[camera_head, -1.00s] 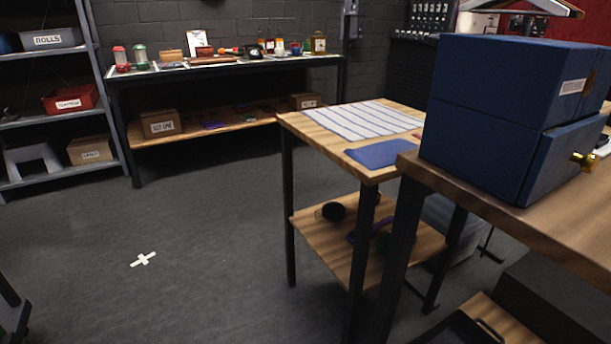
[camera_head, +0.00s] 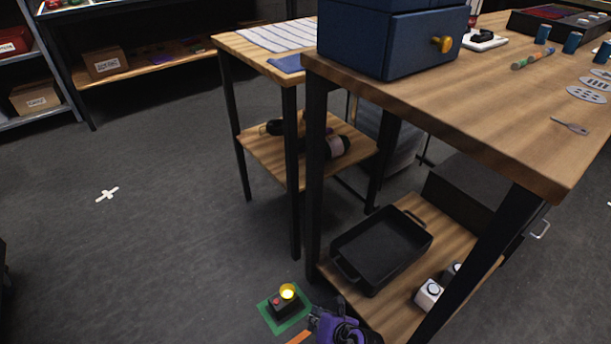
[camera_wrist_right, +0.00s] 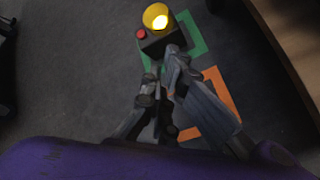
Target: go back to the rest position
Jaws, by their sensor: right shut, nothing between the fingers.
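A small black cue box (camera_head: 287,302) stands on the floor with a lit yellow lamp (camera_head: 288,291) and a red button. It is inside a green square marking (camera_head: 272,318). My right gripper (camera_head: 316,314), purple and black, is just to the right of the box in the head view, low beside the bench. In the right wrist view the cue box (camera_wrist_right: 163,40) is just beyond the fingers (camera_wrist_right: 166,78), which are shut and empty. I cannot tell whether they touch it. My left gripper is not in view.
A wooden workbench (camera_head: 440,105) with a blue drawer cabinet (camera_head: 400,40) stands at the right. Its lower shelf holds a black tray (camera_head: 380,248). An orange floor marking (camera_wrist_right: 218,105) lies beside the green one. The floor around the white cross (camera_head: 107,194) is clear.

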